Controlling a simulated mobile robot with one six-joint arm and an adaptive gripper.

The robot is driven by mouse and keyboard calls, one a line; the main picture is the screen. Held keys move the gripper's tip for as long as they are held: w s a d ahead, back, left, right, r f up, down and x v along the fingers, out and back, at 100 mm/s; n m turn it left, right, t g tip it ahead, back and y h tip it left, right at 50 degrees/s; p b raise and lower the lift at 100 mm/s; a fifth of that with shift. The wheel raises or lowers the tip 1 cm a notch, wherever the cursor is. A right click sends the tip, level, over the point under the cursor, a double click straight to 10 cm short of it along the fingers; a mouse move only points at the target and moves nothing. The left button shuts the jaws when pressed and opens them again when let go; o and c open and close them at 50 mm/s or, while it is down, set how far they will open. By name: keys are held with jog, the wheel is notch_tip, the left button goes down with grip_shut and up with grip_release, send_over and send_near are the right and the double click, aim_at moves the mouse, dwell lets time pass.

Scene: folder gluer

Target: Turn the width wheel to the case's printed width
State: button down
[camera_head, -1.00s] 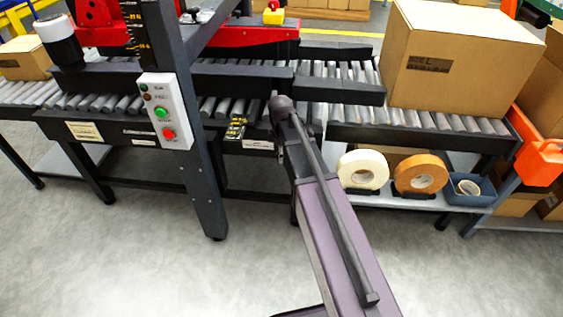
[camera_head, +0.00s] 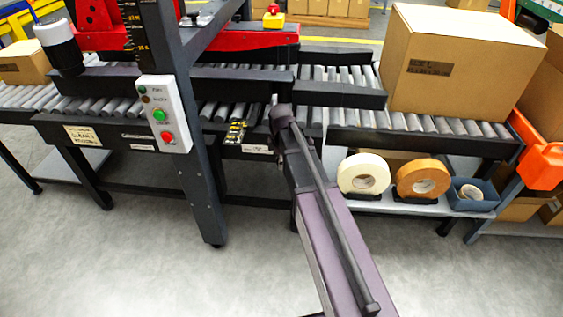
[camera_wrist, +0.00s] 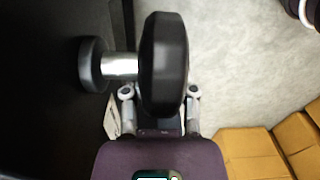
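The width wheel (camera_wrist: 163,65) shows in the wrist view as a thick dark disc seen nearly edge-on, with a shiny metal shaft and a round dark collar (camera_wrist: 92,65) to its left. My gripper (camera_wrist: 160,100) is right at the wheel, its knuckles on either side of the disc's lower end. The disc hides the fingertips, so whether they close on it cannot be told. In the head view my arm hides the wheel. The cardboard case (camera_head: 455,65) stands on the rollers at the right, with dark print too small to read. A small black-and-yellow plate (camera_head: 236,131) sits on the conveyor's front rail.
A control box (camera_head: 163,113) with green and red buttons hangs on a dark post left of my arm. Tape rolls (camera_head: 363,174) and a blue bin (camera_head: 472,193) sit on a low shelf at right. The front floor is clear.

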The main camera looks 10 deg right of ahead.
jog(key=shift+f, duration=0.1)
dwell(0.3)
jog(key=h+b, duration=0.1)
jog(key=h, duration=0.1)
jog(key=f+g+h+b, duration=0.1)
jog(key=shift+h, duration=0.4)
jog(key=shift+s+d+f+g+h+b, duration=0.15)
jog(key=shift+g+h+b, duration=0.35)
jog(key=shift+h+b, duration=0.55)
jog(key=shift+d+h+b, duration=0.1)
jog(key=shift+h+b, duration=0.55)
jog(key=shift+h, duration=0.1)
jog(key=shift+r+g, duration=0.2)
jog(key=shift+g, duration=0.1)
jog(key=shift+c, duration=2)
grip_release()
jog(key=shift+r+y+p, duration=0.15)
jog(key=shift+y+p, duration=0.15)
jog(key=shift+p, duration=0.2)
